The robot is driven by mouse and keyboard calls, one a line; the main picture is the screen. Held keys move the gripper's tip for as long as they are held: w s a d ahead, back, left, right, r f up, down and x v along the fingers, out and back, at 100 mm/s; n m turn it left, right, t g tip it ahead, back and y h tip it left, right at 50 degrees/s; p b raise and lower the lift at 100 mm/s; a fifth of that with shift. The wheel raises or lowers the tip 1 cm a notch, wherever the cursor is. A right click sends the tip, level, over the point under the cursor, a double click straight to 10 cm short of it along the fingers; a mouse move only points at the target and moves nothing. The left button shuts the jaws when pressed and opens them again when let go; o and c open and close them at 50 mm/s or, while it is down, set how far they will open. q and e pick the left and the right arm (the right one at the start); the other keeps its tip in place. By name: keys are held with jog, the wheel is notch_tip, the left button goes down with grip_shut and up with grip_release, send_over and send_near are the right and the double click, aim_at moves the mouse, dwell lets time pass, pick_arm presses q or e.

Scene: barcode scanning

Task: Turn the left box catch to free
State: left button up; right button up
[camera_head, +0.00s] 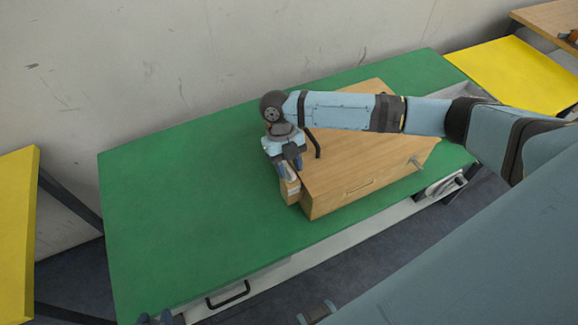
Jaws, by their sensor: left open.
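The wooden box (345,170) stands on the green table top, with a black handle (315,145) on its lid. A small metal catch (416,163) sticks out at the right of its front. My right gripper (290,172) points down at the box's left front end, over a small pale wooden block (290,190). The gripper hides the left catch, and I cannot tell whether its fingers hold anything. My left gripper (160,318) shows only at the bottom edge, open, away from the box and mostly out of the picture.
The green table (180,210) is clear to the left of the box. A wall runs behind it. Yellow tables stand at the left (18,230) and far right (510,75). A drawer with a dark handle (228,294) is under the front edge.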

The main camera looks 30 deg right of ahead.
jog(key=v, duration=1.3)
jog(key=shift+r+b, duration=0.15)
jog(key=shift+b, duration=0.3)
jog(key=s+a+f+m+t+y, duration=0.2)
jog(key=s+a+f+m, duration=0.25)
jog(key=s+m, duration=0.25)
jog(key=s+a+f+m+t+y, duration=0.2)
jog(key=s+a+f+m, duration=0.2)
jog(key=s+a+m, duration=0.25)
jog(key=s+d+m+t+h, duration=0.4)
jog(key=s+d+m, duration=1)
jog(key=m, duration=0.6)
jog(key=w+a+f+t+y+p, duration=0.3)
jog(key=w+a+f+t+p, duration=0.2)
jog(key=a+f+t+p, duration=0.1)
jog(key=shift+w+a+n+t+p, duration=0.4)
jog(key=shift+a+t+p, duration=0.35)
jog(key=shift+p, duration=0.3)
